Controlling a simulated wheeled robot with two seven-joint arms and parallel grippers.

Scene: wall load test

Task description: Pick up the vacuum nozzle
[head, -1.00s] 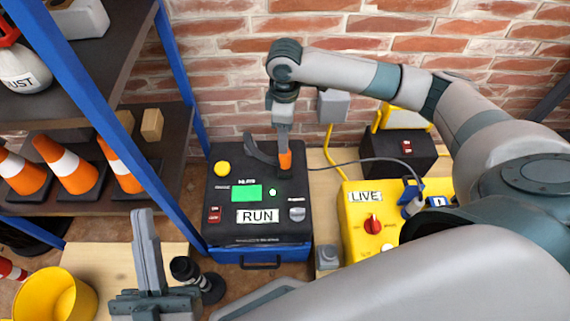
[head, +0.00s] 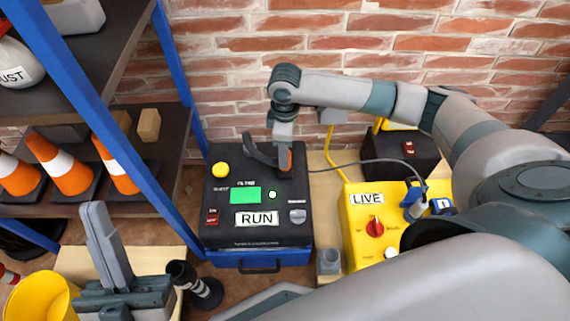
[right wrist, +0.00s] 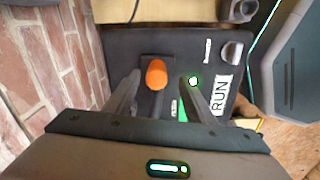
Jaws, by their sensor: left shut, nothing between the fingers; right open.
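An orange cylinder on a dark square base, seemingly the vacuum nozzle (right wrist: 156,74), stands on the black top of the RUN box (head: 232,231). In the head view it shows as an orange patch (head: 285,160), mostly hidden by my right gripper (head: 279,150). In the right wrist view my right gripper (right wrist: 160,82) is open, with one finger on each side of the orange part; contact cannot be told. My left gripper (head: 95,212) is shut and empty at the lower left, pointing up, well away from the nozzle.
A yellow LIVE box (head: 362,225) with a red knob and a small grey block (head: 328,261) stand to the right. A brick wall (head: 230,75) is behind. A blue-framed shelf with cones (head: 67,170), a yellow bucket (head: 40,298) and a dark cylindrical object (head: 205,291) are left.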

